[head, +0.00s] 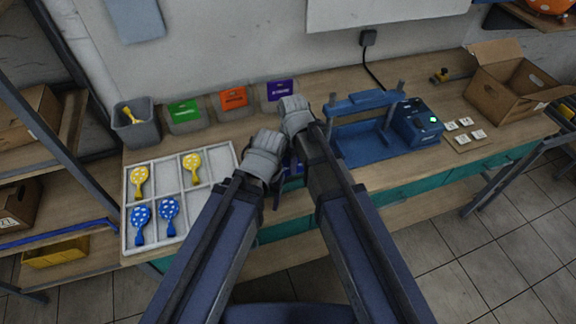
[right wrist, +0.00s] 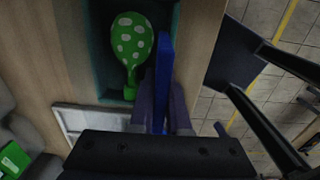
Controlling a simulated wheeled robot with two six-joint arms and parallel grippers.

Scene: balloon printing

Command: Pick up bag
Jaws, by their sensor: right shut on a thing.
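My right gripper (head: 297,130) is low over the front of the bench, right of the tray. In the right wrist view its fingers (right wrist: 162,105) are shut on a flat blue thing (right wrist: 164,62) seen edge-on; I cannot tell for sure whether this is the bag. A green balloon with white dots (right wrist: 131,45) lies beside it in a teal recess (right wrist: 165,15). Some dark blue (head: 292,168) also shows between my arms in the head view. My left gripper (head: 268,178) is beside the right one; its fingers are mostly hidden by the arm.
A white divided tray (head: 180,153) holds yellow and blue dotted balloons. Grey bin (head: 134,128) and green (head: 185,111), orange (head: 234,97) and purple (head: 281,91) labelled holders stand behind. A blue press (head: 365,145), small white tiles (head: 465,123) and an open carton (head: 503,90) are right.

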